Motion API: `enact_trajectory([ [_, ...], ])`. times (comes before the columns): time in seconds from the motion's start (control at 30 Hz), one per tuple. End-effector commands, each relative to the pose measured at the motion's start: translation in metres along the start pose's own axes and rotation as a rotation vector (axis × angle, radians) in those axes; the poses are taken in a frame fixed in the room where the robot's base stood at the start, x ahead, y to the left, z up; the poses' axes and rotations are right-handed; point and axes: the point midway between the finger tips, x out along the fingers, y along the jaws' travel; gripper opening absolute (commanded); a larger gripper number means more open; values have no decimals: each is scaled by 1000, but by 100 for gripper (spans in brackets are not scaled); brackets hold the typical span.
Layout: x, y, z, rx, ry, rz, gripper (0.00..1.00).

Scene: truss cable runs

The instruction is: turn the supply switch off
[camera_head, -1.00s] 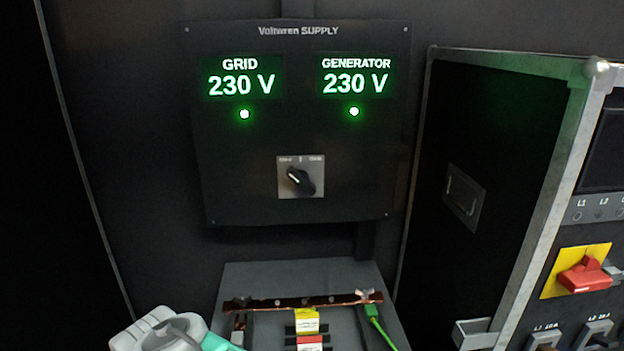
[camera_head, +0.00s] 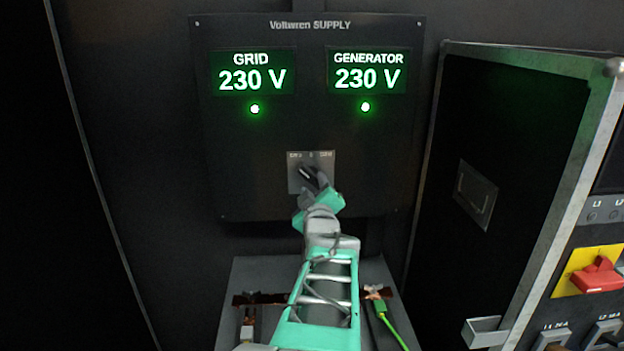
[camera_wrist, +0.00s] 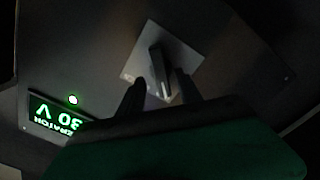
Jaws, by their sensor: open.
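The supply switch is a dark rotary knob (camera_head: 309,175) on a small pale plate (camera_head: 297,161), low on the black supply panel (camera_head: 240,190). In the head view its pointer tilts to the upper left; my gripper (camera_head: 320,188) hides its lower part. In the wrist view the knob (camera_wrist: 158,69) stands on its plate (camera_wrist: 184,51) just ahead of my gripper (camera_wrist: 156,90). The two dark fingers are apart, one on each side of the knob. I cannot tell whether either finger touches it.
The panel's grid display (camera_head: 252,79) and generator display (camera_head: 366,78) both read 230 V, each with a green lamp. A black case (camera_head: 520,130) with a red switch (camera_head: 598,275) stands to the right. Below are a copper bar (camera_head: 262,299) and a green cable (camera_head: 394,326).

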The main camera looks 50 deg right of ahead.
Motion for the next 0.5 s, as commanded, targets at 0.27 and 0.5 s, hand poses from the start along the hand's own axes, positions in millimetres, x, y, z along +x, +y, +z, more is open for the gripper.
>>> enact_trajectory([
  [0.27, 33, 0, -1, 1, 0, -2, 42],
  [0.5, 34, -1, -1, 1, 1, -2, 40],
])
